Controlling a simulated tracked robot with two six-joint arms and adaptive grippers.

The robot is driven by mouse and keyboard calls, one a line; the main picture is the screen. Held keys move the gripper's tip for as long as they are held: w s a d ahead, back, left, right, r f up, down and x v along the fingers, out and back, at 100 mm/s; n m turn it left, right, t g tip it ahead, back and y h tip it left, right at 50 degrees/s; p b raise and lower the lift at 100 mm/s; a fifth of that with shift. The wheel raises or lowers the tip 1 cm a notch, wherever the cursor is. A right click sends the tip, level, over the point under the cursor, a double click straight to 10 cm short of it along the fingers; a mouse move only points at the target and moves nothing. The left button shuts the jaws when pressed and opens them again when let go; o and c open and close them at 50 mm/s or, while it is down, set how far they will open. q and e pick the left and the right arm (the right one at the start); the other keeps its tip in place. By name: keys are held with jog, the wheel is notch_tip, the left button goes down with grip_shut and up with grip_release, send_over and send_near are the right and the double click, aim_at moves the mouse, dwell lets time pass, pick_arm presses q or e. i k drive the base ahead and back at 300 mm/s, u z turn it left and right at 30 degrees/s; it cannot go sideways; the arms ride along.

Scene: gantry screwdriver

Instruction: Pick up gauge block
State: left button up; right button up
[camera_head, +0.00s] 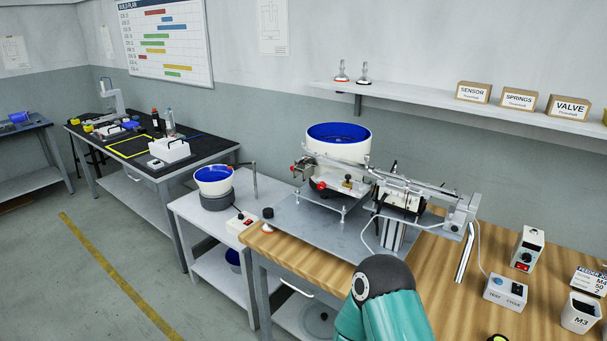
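I cannot make out a gauge block in the head view. A teal arm link of mine (385,302) rises from the bottom edge in front of the wooden bench (445,300) and hides part of its front. Neither of my grippers shows, so I cannot see whether they are open or shut.
A feeder machine with a blue-lined bowl (338,138) stands on a metal plate on the bench. A test box (505,291), a grey controller (527,248) and an M3 bin (580,312) stand at right. A smaller bowl feeder (214,186) is on the left side table. Floor at left is clear.

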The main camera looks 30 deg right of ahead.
aim_at(358, 184)
jog(key=u, duration=0.05)
jog(key=i, duration=0.9)
jog(key=z, duration=0.65)
jog(key=i, duration=0.6)
jog(key=z, duration=0.45)
jog(key=k, duration=0.9)
jog(key=z, duration=0.2)
jog(key=i, duration=0.9)
jog(key=u, duration=0.1)
